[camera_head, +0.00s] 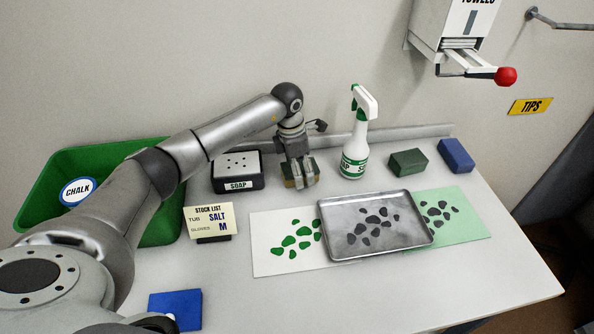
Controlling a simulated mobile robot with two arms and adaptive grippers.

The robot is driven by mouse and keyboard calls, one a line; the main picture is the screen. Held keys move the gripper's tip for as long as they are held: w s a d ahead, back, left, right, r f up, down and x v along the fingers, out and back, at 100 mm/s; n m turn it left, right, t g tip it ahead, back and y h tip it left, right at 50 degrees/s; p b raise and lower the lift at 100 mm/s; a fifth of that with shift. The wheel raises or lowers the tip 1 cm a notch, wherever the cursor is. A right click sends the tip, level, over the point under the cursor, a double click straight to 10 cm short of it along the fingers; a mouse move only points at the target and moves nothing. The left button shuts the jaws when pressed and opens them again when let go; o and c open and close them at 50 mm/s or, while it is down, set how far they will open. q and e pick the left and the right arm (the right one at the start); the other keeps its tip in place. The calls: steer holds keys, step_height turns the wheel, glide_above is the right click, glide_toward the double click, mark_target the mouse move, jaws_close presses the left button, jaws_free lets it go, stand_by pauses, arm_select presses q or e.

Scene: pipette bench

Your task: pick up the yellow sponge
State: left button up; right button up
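My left gripper (299,175) reaches down at the back of the bench, between the soap box and the spray bottle. Its fingers are at a small block, a yellowish-tan and green sponge (314,170), and hide much of it. I cannot tell whether the fingers are closed on it or only around it, nor whether it is off the bench. A dark green block (408,162) and a blue block (456,155) lie further right. My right gripper is not in view.
The soap box (237,173) stands left of the gripper, the spray bottle (355,145) right. A metal tray (420,240) lies in front, overlapping white and green mats. A green bin (110,155), stock card (209,220) and blue block (175,308) are left.

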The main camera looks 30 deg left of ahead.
arm_select(q)
steer(key=shift+c, duration=0.4)
steer(key=c, duration=1)
steer(key=shift+r, duration=0.15)
